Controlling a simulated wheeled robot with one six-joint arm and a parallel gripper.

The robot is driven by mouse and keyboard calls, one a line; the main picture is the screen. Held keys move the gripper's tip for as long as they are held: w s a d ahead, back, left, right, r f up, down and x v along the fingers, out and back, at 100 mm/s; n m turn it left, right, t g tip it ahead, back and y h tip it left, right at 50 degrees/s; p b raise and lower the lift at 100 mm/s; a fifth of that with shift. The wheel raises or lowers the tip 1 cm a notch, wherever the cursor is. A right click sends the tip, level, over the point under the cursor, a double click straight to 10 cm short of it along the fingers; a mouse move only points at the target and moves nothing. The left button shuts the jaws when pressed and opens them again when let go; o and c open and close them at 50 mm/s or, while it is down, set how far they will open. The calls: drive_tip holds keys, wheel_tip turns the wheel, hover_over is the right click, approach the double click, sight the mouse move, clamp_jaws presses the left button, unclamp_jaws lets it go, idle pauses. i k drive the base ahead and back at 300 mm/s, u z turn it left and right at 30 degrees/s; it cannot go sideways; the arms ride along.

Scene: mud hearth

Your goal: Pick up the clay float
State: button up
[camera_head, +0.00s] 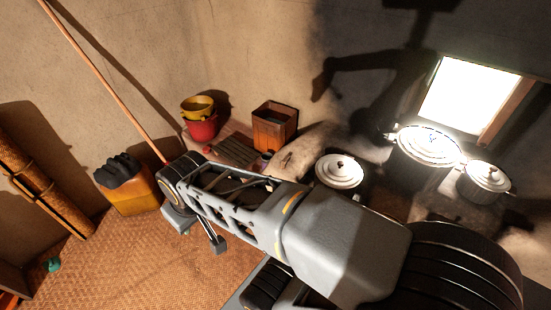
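I cannot pick out the clay float for certain. A flat brown slatted board (236,151) lies on the floor between the red bucket and the wooden box, but I cannot tell if it is the float. My arm reaches from the lower right to the middle left and covers part of the floor. Its far end, with my gripper (200,228), hangs low over the woven mat, in front of and left of the board. The gripper is partly hidden by my arm, and its fingers do not show clearly. I see nothing held in it.
A yellow container (134,194) with a dark lumpy thing on top stands left of my arm. A red bucket (201,128) and a wooden box (274,127) stand by the wall. Several lidded pots, one nearest (339,170), sit on the hearth. The woven mat (125,262) is mostly clear.

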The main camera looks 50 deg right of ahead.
sight(288, 157)
drive_tip(key=u, duration=0.05)
drive_tip(key=i, duration=2.45)
drive_tip(key=z, duration=3.3)
drive_tip(key=i, duration=0.55)
drive_tip(key=z, duration=0.1)
